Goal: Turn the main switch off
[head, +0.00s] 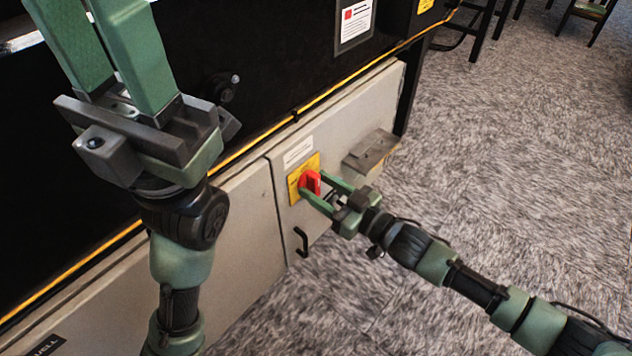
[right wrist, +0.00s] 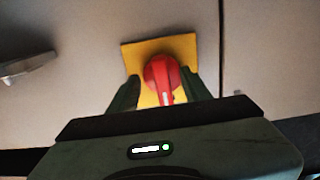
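The main switch is a red rotary knob (head: 311,182) on a yellow plate (head: 294,186), on the pale cabinet door. My right gripper (head: 314,190) reaches it from the right, with one green finger on each side of the knob. In the right wrist view the knob (right wrist: 161,76) sits between the fingers, its bar and pale mark pointing to the bottom of the picture. Yellow plate shows between knob and fingers, so the gripper looks open around it; contact is not visible. My left gripper (head: 82,15) is raised at upper left, its fingers apart and empty, tips cut off.
A black door handle (head: 301,242) sits below the switch. A grey metal box (head: 371,153) juts out to its right and shows at the left of the right wrist view (right wrist: 27,67). The black machine side (head: 270,60) rises above.

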